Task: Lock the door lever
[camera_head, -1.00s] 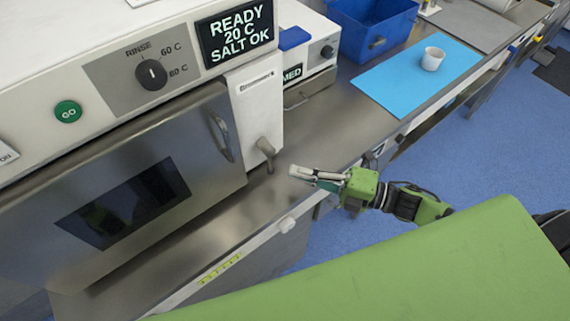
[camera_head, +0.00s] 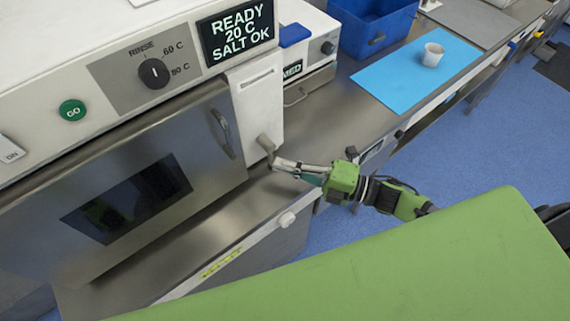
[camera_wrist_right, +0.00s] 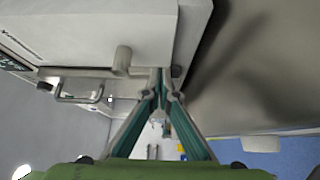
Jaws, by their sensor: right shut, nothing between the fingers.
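The door lever (camera_head: 266,144) is a short grey-beige handle on the white panel (camera_head: 257,105) right of the steel door (camera_head: 130,185). It points down and towards the front. The door has a dark window and looks shut. My right gripper (camera_head: 276,163) is shut and empty, with its tips just below and right of the lever. They look very close to it; contact cannot be told. In the right wrist view the lever (camera_wrist_right: 122,60) stands left of and above the shut fingertips (camera_wrist_right: 163,88), with a visible gap in the picture. My left gripper is not in view.
The steel counter (camera_head: 310,150) is clear below the lever. A curved door handle (camera_head: 224,133) sits left of the lever. A white device (camera_head: 306,65), a blue bin (camera_head: 372,28) and a white cup (camera_head: 432,55) on a blue mat (camera_head: 390,85) stand further right.

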